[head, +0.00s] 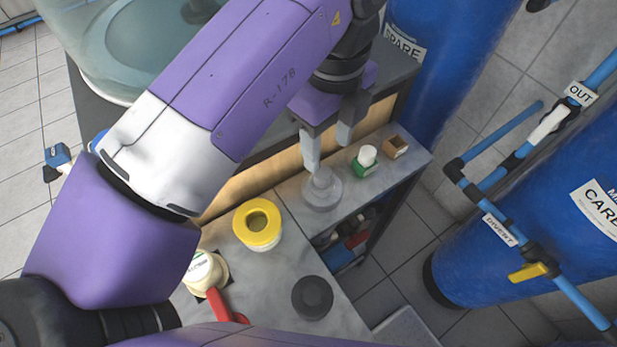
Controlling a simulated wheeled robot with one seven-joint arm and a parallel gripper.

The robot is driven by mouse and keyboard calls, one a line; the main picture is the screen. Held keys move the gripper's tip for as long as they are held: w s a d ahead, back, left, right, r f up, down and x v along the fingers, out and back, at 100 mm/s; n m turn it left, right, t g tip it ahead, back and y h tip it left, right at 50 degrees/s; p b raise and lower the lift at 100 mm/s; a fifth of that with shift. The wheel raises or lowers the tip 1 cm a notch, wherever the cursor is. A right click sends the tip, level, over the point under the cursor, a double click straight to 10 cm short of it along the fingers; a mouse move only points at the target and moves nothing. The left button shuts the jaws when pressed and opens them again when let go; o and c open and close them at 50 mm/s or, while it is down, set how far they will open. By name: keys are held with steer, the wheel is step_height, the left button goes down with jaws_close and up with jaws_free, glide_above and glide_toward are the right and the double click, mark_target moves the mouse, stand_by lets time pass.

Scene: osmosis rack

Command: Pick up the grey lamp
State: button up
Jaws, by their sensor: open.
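A light grey piece (322,190) with a wide round base and a narrower top stands upright on the grey marbled counter; I take it to be the grey lamp. My gripper (328,155) points down just above and behind it, fingers apart and with nothing between them. The left fingertip is close to the top of the lamp; I cannot tell whether they touch. A darker grey round piece (312,297) with a raised middle stands nearer on the same counter.
A green pot with a white top (366,158) and a small brown open box (396,147) stand right of the lamp. A yellow-topped tub (258,224), a cream jar (205,272) and a red-handled thing (222,308) are at left. Blue tanks (500,255) and pipes stand at right.

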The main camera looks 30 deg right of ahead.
mark_target(323, 173)
steer(key=shift+w+f, duration=0.15)
steer(key=shift+f, duration=0.35)
steer(key=shift+a+f+p, duration=0.15)
steer(key=shift+f, duration=1.55)
steer(key=shift+a+f+p, duration=0.1)
steer(key=shift+f+p, duration=0.05)
steer(key=shift+f, duration=1.5)
steer(key=c, duration=1.1)
